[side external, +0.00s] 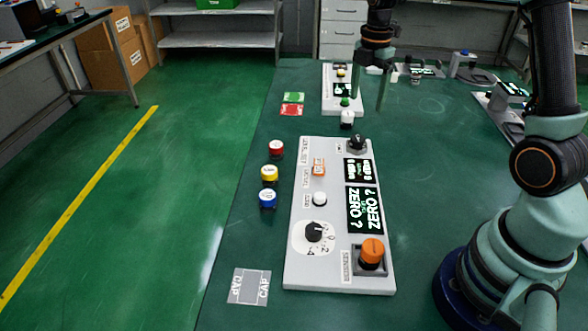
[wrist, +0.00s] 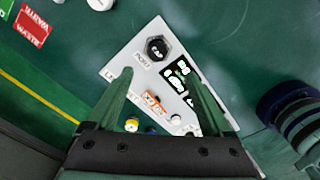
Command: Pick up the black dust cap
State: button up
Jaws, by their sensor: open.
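The black dust cap (side external: 357,142) sits on the far end of the white panel (side external: 300,270), beside a small printed label. In the wrist view the cap (wrist: 156,48) is a dark knob on a grey hexagonal base, just beyond and between my fingertips. My gripper (side external: 372,95) is open and empty, pointing down above the table, apart from the cap. Its two green fingers (wrist: 158,76) also show in the wrist view. A grey pad marked CAP (side external: 248,286) lies left of the panel's near end.
The panel carries a black dial (side external: 314,231), a white button (side external: 319,198), an orange switch (side external: 318,167), a lit display (side external: 364,208) and an orange knob (side external: 372,251). Red, yellow and blue caps (side external: 269,173) stand to its left. A second panel (side external: 335,103) lies behind.

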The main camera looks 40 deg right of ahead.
send_over(358, 138)
jog(key=f, duration=0.6)
jog(key=shift+s+d+f, duration=0.1)
jog(key=shift+s, duration=0.15)
jog(key=shift+w+f, duration=0.15)
jog(key=shift+f, duration=1.25)
jog(key=shift+w+f, duration=0.15)
jog(key=shift+f, duration=1.25)
grip_shut()
jog(key=shift+r, duration=0.15)
